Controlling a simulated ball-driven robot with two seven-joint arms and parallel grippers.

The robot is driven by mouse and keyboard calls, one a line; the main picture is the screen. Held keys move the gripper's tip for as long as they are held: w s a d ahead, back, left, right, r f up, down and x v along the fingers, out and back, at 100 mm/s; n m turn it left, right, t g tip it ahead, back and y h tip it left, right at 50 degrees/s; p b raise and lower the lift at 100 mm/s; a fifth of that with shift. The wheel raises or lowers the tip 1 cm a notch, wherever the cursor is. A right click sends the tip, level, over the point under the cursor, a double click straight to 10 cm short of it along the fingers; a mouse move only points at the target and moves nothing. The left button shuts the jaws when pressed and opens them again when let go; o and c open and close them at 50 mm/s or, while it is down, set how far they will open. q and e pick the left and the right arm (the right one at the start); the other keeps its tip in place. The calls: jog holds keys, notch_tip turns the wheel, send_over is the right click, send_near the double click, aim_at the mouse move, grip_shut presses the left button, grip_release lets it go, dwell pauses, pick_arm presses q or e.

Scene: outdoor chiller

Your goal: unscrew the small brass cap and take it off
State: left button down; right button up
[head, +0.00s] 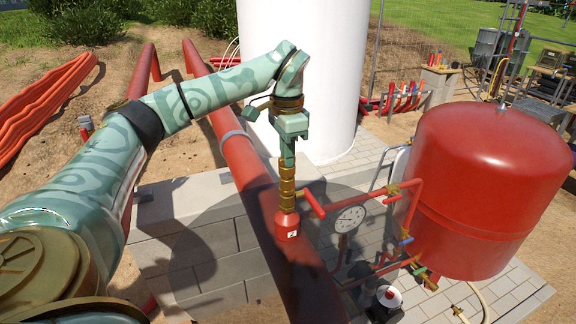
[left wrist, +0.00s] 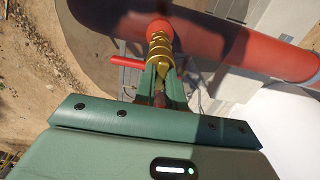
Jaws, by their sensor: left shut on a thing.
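A stack of brass fittings (head: 287,190) stands upright on a short red stub (head: 286,224) on the large red pipe. The small brass cap (head: 287,171) is at the top of this stack. My left gripper (head: 287,162) points straight down from above and is shut on the cap, its fingers hiding part of it. In the left wrist view the green fingers (left wrist: 160,76) meet the top of the brass stack (left wrist: 158,47). I cannot tell whether the cap is loose from the fitting below. My right gripper is not in view.
A red lever handle (head: 314,204) sticks out beside the brass stack. A pressure gauge (head: 349,219) and thin red pipes stand to its right, before a red tank (head: 490,185). A white tank (head: 303,75) rises behind. A grey block wall (head: 200,245) lies left.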

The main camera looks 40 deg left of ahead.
pick_arm(q)
jog(key=shift+s+f, duration=0.1)
jog(key=shift+f, duration=0.15)
jog(key=c, duration=1.4)
grip_release()
jog(key=shift+s+d+r, duration=0.1)
jog(key=shift+o, duration=0.5)
jog(key=shift+w+a, duration=0.2)
